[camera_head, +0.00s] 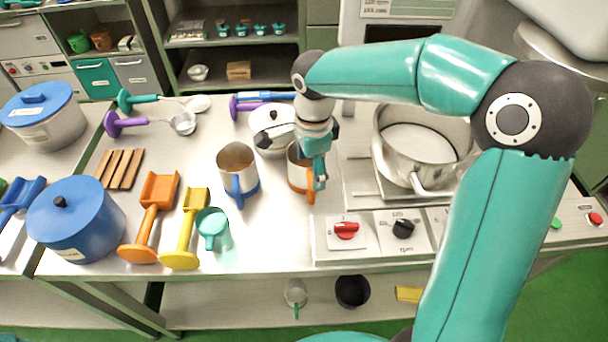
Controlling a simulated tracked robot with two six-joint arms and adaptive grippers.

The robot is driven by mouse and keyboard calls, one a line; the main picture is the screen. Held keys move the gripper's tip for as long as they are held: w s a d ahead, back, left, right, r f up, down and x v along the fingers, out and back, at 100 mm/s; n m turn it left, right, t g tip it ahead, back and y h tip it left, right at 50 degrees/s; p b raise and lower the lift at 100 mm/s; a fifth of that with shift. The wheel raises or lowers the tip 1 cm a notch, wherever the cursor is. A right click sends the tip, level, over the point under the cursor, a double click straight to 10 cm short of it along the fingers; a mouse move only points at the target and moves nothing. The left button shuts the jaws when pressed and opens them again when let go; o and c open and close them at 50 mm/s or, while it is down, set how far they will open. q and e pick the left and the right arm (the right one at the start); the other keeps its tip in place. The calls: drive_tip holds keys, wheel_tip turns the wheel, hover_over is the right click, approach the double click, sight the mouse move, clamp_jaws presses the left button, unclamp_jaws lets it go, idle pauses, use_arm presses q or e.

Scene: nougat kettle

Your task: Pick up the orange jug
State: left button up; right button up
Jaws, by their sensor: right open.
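The orange jug (296,171) is a metal jug with an orange base band and an orange handle. It stands upright on the steel worktop, left of the hob, and my right gripper hides part of it. My right gripper (318,178) points down at the jug's right side, near its handle. It is open; whether its fingers touch the jug or stand around the handle cannot be told. My left gripper is not in view.
A similar jug with a blue handle (238,166) stands close on the left. A lidded white pot (271,127) is behind. A large steel pot (419,150) stands on the hob at right. Yellow (187,225) and orange (151,215) scoops and a teal cup (212,227) lie further left.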

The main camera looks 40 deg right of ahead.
sight(309, 177)
wheel_tip(309, 177, down, 5)
drive_tip(key=shift+w+a+r+p, duration=0.1)
drive_tip(key=shift+p, duration=0.25)
drive_tip(key=c, duration=1.3)
